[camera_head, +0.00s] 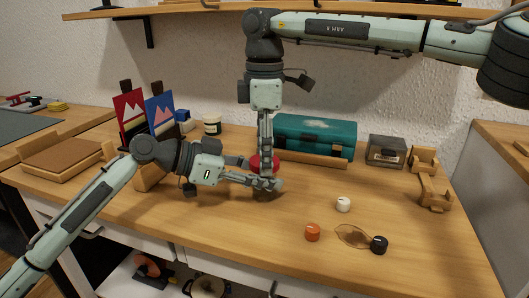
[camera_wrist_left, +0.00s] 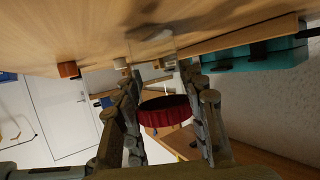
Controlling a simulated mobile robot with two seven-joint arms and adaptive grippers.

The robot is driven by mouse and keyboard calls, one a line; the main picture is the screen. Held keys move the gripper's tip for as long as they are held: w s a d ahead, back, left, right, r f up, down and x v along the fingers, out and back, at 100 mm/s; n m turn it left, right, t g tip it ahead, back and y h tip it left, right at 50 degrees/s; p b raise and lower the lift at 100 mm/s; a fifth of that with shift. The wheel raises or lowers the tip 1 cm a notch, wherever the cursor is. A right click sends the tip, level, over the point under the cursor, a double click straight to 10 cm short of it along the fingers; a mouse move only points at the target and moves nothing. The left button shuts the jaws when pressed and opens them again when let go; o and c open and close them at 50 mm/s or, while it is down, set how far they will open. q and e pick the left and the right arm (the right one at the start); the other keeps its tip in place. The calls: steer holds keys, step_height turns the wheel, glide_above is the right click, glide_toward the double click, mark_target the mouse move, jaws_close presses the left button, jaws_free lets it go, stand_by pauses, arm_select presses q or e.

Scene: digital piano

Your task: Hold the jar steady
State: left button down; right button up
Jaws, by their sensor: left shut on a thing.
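A jar with a red lid (camera_head: 255,163) stands at the middle of the table, mostly hidden by my two grippers in the head view. My left gripper (camera_head: 268,184) comes in level from the left and is shut on the jar, low down. In the left wrist view, which shows the table at the top, the ribbed red lid (camera_wrist_left: 165,110) shows between the fingers of my left gripper (camera_wrist_left: 160,85). The jar's body is hard to make out. My right gripper (camera_head: 266,172) points down from above, with its fingers at the lid. Their opening is hidden.
A teal case (camera_head: 315,133) and a grey box (camera_head: 386,151) stand behind to the right. Wooden stands (camera_head: 433,190) are at the far right.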

steer(key=c, duration=0.5)
steer(key=n, duration=0.3)
steer(key=shift+n, duration=0.3)
steer(key=o, duration=1.3)
steer(key=shift+r, duration=0.1)
